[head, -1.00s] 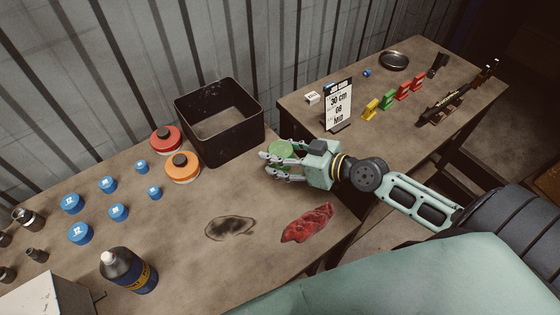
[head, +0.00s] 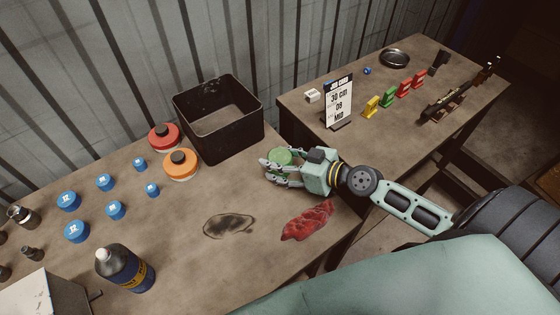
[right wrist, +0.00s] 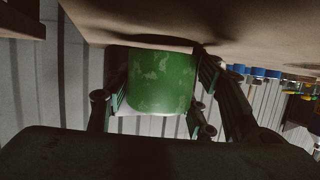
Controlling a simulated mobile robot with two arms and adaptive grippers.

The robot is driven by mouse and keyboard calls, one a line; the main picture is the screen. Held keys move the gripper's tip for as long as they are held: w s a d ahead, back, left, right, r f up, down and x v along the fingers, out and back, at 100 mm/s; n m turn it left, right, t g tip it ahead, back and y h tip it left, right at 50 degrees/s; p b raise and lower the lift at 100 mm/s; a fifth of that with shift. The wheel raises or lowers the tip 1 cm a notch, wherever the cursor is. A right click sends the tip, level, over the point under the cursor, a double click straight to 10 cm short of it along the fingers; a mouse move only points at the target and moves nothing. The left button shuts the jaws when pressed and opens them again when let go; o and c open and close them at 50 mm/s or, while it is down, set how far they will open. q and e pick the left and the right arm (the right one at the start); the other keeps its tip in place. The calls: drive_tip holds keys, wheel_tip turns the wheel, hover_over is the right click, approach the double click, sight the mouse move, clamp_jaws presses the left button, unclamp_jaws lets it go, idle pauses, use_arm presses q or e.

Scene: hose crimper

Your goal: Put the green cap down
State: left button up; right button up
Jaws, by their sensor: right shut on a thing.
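The green cap (head: 281,157) is between the fingers of my right gripper (head: 279,169), which is shut on it. My left gripper is not in view.
A black open bin (head: 220,145) stands behind the cap. A red rag (head: 307,220) and a dark stain (head: 229,226) are in front. Bare tabletop lies left of the gripper.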

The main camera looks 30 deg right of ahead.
drive_tip(key=shift+s+f+b, duration=0.25)
drive_tip(key=shift+f+b, duration=0.05)
drive_tip(key=shift+f, duration=0.3)
drive_tip(key=o, duration=0.8)
drive_tip(key=shift+s+a+f, duration=0.1)
drive_tip(key=shift+a+f, duration=0.05)
drive_tip(key=shift+r+p, duration=0.5)
drive_tip(key=shift+p, duration=0.2)
drive_tip(key=shift+d, duration=0.2)
drive_tip(key=b+v, duration=0.1)
drive_tip(key=v, duration=0.2)
drive_tip(key=b+v, duration=0.2)
drive_tip(key=v, duration=0.1)
drive_tip(key=b+v, duration=0.2)
drive_tip(key=v, duration=0.2)
drive_tip(key=shift+d+r, duration=0.15)
drive_tip(key=shift+r, duration=0.2)
drive_tip(key=shift+s+d+r+b, duration=0.35)
drive_tip(key=shift+s+r+b, duration=0.05)
drive_tip(key=shift+b, duration=0.05)
